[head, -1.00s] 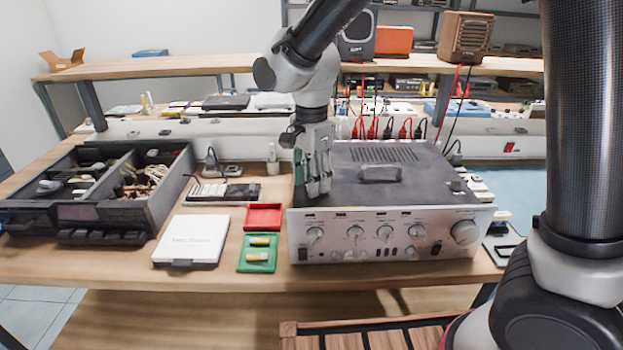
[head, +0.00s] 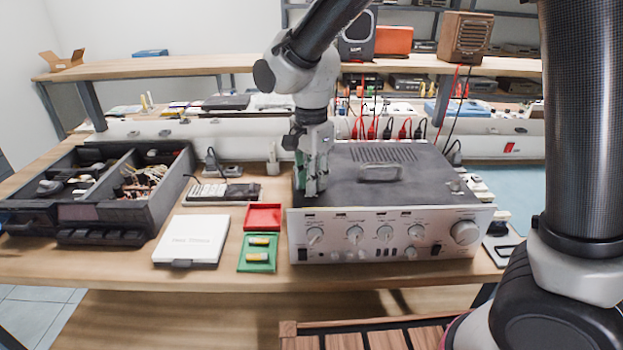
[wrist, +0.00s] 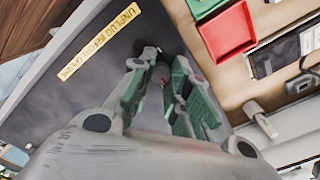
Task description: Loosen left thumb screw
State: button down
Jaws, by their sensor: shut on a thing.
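The silver-fronted amplifier (head: 350,225) with a dark top cover stands on the bench. My gripper (head: 312,190) points down at the left part of its cover. In the wrist view my gripper (wrist: 160,60) has its green-padded fingers closed around a small round left thumb screw (wrist: 161,72), which is mostly hidden between them. The screw is hidden by the fingers in the head view. A right thumb screw (head: 456,186) shows on the cover's right side. A raised handle (head: 380,173) sits mid-cover.
A yellow warning label (wrist: 100,40) lies on the cover. A red tray (head: 263,217), a green tray (head: 257,266) and a white box (head: 192,240) lie left of the amplifier. A dark open case (head: 160,205) stands further left. Red and black leads hang behind.

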jog(key=n, duration=0.8)
jog(key=shift+n, duration=0.3)
jog(key=n, duration=0.4)
jog(key=shift+n, duration=0.3)
jog(key=n, duration=1.3)
jog(key=shift+n, duration=0.3)
jog(key=n, duration=0.4)
jog(key=shift+n, duration=2)
